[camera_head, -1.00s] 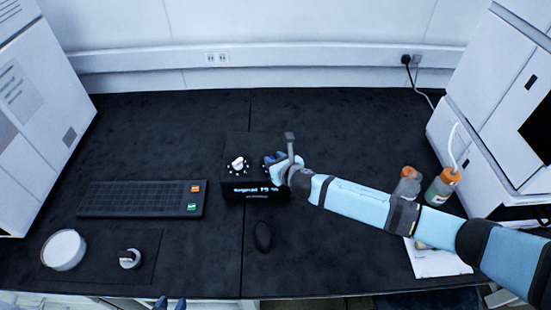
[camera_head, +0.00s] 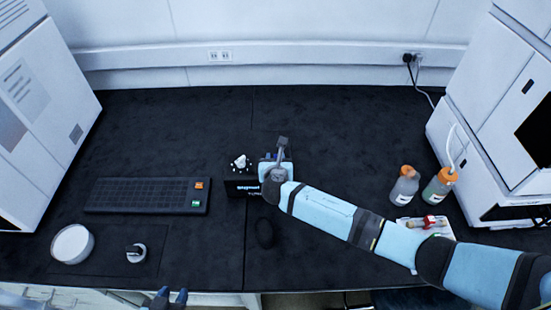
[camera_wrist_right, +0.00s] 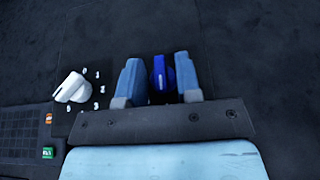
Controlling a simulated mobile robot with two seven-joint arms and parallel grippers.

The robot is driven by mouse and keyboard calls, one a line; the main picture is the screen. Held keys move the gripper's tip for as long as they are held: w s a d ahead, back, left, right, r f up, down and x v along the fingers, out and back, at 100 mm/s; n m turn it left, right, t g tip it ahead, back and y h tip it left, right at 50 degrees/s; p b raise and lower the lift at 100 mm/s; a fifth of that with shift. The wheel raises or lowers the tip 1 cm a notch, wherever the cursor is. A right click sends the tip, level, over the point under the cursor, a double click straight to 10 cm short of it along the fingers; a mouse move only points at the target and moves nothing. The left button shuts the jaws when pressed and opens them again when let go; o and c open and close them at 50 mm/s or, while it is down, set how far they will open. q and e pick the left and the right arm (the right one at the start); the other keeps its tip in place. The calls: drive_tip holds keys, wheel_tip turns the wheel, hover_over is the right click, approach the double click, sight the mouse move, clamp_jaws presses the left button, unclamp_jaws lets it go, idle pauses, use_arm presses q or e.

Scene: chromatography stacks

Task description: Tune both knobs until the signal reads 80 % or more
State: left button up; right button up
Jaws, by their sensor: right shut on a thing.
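The black signal box (camera_head: 243,188) stands mid-table. Its lit display shows the start of the word "Signal"; my right arm hides the number. The white knob (camera_head: 240,161) is on the box's left side; in the right wrist view the white knob (camera_wrist_right: 70,88) has white marks around it. The blue knob (camera_wrist_right: 160,76) lies between the fingers of my right gripper (camera_wrist_right: 160,82), which is shut on it. In the head view my right gripper (camera_head: 275,170) covers the blue knob. My left gripper (camera_head: 172,296) is at the bottom edge, empty, its fingertips apart.
A black keyboard (camera_head: 146,195) lies left of the box. A mouse (camera_head: 264,233) lies in front of it. Two orange-capped bottles (camera_head: 404,188) (camera_head: 438,190) stand at right, near a white tray (camera_head: 447,232). A white dish (camera_head: 72,244) is at front left. The table behind the box is clear.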

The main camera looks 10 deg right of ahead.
drive_tip(key=o, duration=0.6)
drive_tip(key=shift+c, duration=0.2)
